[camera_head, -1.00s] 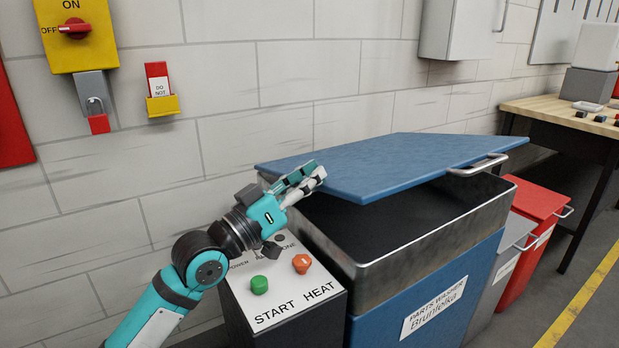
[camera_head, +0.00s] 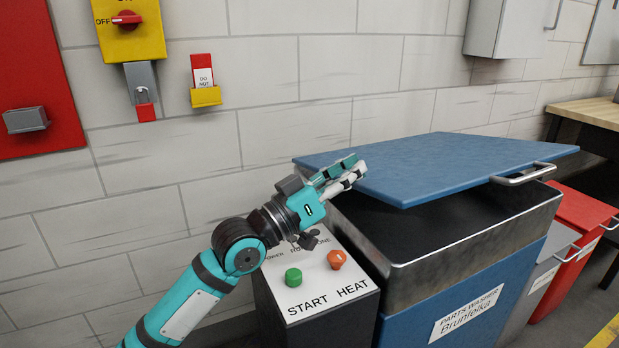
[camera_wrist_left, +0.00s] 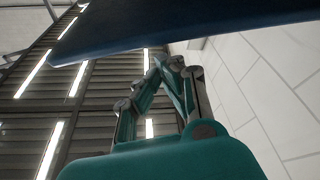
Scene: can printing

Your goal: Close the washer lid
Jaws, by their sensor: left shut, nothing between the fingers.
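The parts washer (camera_head: 450,290) has a blue front and a metal rim. Its blue lid (camera_head: 440,165) is partly open, tilted over the dark basin, with a metal handle (camera_head: 525,177) at its front right edge. My left gripper (camera_head: 356,170) is shut and empty, at the lid's left edge. In the left wrist view the gripper (camera_wrist_left: 170,65) points up under or beside the dark lid (camera_wrist_left: 190,20); I cannot tell whether it touches. My right gripper is not in view.
A control box with a green START button (camera_head: 293,277) and an orange HEAT button (camera_head: 336,259) stands below my left wrist. A red bin (camera_head: 580,225) and a grey bin (camera_head: 540,280) stand right of the washer. A brick wall is behind.

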